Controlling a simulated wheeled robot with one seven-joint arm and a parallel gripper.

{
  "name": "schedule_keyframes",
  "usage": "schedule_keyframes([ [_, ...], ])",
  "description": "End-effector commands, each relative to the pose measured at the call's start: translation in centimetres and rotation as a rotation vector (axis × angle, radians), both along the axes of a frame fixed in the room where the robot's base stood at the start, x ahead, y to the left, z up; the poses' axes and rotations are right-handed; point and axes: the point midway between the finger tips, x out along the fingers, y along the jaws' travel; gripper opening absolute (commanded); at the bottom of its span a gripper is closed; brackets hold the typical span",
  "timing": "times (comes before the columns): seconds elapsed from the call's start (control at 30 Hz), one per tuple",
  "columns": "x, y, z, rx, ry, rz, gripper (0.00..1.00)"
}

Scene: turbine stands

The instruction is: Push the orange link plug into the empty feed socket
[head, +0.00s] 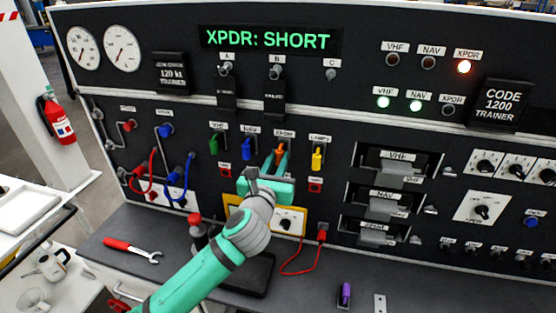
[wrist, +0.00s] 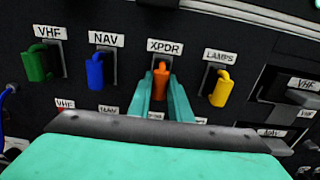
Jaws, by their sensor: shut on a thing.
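The orange link plug (head: 281,152) is at the socket under the XPDR label on the dark panel. It also shows in the wrist view (wrist: 161,80), upright between my fingertips. My gripper (head: 276,164) is shut on it, with one teal finger on each side (wrist: 161,92). The plug's rear end and the socket behind it are mostly hidden, so I cannot tell how deep it sits. A green plug (wrist: 36,65) is at VHF, a blue plug (wrist: 95,71) at NAV and a yellow plug (wrist: 221,88) at LAMPS.
A yellow-framed meter (head: 289,221) sits below my gripper, with a red lead (head: 298,266). A red-handled wrench (head: 131,249) and a purple plug (head: 345,293) lie on the bench.

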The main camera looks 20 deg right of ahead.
Motion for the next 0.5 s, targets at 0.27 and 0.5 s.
schedule_keyframes([
  [0.27,0.47,-0.49,0.39,-0.002,-0.010,-0.004,0.00],
  [0.5,0.48,-0.50,0.40,-0.002,-0.010,-0.004,0.27],
])
